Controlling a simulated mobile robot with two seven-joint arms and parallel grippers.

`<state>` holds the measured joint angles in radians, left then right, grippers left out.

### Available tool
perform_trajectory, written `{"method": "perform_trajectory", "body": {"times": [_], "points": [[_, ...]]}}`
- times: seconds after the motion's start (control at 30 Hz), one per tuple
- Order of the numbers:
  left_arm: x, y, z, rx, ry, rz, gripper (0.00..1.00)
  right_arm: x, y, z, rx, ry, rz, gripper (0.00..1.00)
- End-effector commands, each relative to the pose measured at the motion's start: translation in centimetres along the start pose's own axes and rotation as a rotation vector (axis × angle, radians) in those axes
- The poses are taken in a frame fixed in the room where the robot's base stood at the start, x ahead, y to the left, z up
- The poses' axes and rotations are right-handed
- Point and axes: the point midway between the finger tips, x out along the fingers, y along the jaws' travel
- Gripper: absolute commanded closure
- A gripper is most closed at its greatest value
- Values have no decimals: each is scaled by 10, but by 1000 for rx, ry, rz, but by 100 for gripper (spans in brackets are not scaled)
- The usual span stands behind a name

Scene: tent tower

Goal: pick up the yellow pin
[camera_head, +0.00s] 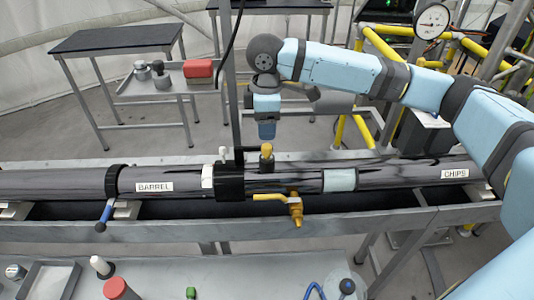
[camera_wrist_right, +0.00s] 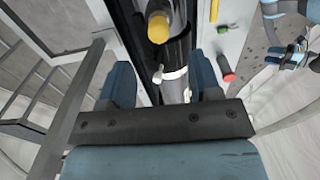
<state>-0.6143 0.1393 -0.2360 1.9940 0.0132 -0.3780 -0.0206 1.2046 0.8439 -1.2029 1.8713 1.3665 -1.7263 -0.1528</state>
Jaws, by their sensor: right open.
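The yellow pin (camera_head: 266,150) stands upright on top of the dark barrel tube, just right of the black clamp block. My right gripper (camera_head: 267,131) points down close above and behind it in the head view. In the right wrist view the pin's round yellow head (camera_wrist_right: 158,27) lies beyond the open fingers (camera_wrist_right: 161,78), toward the top of the picture. Nothing is between the fingers.
The barrel tube (camera_head: 400,176) runs across on a grey frame. A yellow-handled brass valve (camera_head: 295,207) sticks out at its front. A thin upright post (camera_head: 232,90) and hanging black cable stand left of my right gripper. A front bench (camera_head: 240,273) holds a red-topped item (camera_head: 115,288).

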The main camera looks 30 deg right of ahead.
Motion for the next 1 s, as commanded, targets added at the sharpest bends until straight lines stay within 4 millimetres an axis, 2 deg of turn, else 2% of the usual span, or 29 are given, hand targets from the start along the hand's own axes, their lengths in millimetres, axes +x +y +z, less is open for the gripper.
{"method": "perform_trajectory", "body": {"times": [0.1,0.27,0.53,0.87,1.0], "points": [[0,-1,0,0,0,-1,57,13,0,0,0,0,1,42],[0,-1,-1,1,0,-2,57,23,1,0,0,1,0,42],[-2,-1,-3,1,1,-2,57,62,2,2,-1,1,1,42],[-2,-1,-3,0,0,-2,57,69,2,2,-1,2,2,42],[-2,-1,-3,1,0,-2,57,69,2,2,-1,2,2,74]]}}
